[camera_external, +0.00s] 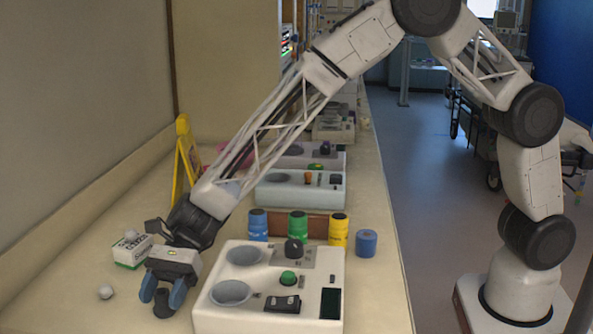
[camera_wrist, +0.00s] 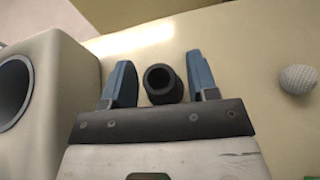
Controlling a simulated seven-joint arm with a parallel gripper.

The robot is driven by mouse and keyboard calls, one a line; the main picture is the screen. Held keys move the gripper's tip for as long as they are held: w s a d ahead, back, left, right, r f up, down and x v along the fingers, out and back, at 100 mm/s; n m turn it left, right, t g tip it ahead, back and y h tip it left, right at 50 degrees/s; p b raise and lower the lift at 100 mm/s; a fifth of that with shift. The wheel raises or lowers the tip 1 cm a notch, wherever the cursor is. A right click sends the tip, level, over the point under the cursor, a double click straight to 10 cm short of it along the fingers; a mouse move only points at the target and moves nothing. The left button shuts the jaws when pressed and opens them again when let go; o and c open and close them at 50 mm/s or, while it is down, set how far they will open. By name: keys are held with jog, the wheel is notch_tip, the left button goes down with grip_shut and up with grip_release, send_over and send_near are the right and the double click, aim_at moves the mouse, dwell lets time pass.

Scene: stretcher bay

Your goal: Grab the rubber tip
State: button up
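The rubber tip (camera_wrist: 163,84) is a short black hollow cylinder with its round opening showing in the wrist view. It is on the cream counter, between the two blue fingers of my gripper (camera_wrist: 161,84). A gap shows on each side of it, so the fingers appear not to touch it. In the external view my gripper (camera_external: 163,291) points down low over the counter, and the dark rubber tip (camera_external: 163,304) shows between its fingers. My gripper is open. Its exact height over the counter is hard to tell.
A white dimpled ball (camera_external: 106,292) lies to the left; it also shows in the wrist view (camera_wrist: 298,79). A white-and-green box (camera_external: 131,256) stands behind it. A white device with round wells (camera_external: 212,318) is close on the right. Blue, green (camera_external: 297,226) and yellow canisters stand behind it.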

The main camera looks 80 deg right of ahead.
aim_at(161, 291)
jog(key=c, duration=0.8)
jog(key=shift+o, duration=0.2)
jog(key=shift+r, duration=0.1)
jog(key=shift+r, duration=4.9)
